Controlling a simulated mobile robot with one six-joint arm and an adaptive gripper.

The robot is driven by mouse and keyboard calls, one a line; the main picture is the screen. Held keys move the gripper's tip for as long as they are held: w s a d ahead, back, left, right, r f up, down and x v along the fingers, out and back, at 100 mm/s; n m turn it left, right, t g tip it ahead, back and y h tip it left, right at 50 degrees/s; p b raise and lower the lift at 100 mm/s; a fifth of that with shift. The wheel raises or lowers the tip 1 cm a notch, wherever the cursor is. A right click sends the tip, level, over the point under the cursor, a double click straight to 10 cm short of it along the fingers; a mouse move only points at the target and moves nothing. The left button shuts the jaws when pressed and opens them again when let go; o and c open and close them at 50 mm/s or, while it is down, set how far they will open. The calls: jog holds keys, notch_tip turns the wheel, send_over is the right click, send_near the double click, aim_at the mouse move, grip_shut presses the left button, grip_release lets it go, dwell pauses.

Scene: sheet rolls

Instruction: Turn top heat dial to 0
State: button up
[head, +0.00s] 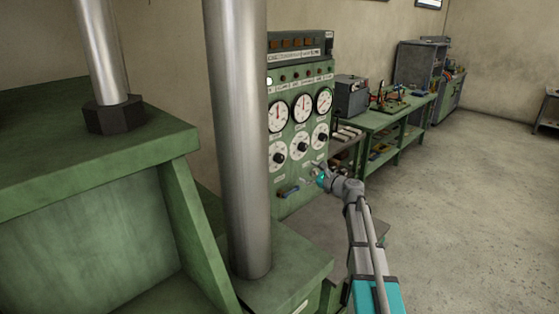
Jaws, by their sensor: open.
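A green control panel (290,186) stands beyond the steel column. It carries a row of three white dials with black knobs: a left dial (278,154), a middle dial (300,146) and a right dial (320,137). Their labels and settings are too small to read, so I cannot tell which is the top heat dial. My gripper (314,171) is open in front of the panel's lower right part, below the middle and right dials. It appears empty. Its fingertips are small in the picture, and I cannot tell whether they touch the panel.
Three round gauges (302,108) sit above the dials. The thick steel column (238,130) and green machine frame (90,165) fill the left. Green workbenches (395,125) line the wall behind. The floor at right is clear.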

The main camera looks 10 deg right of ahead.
aim_at(281, 160)
jog(key=x, duration=1.4)
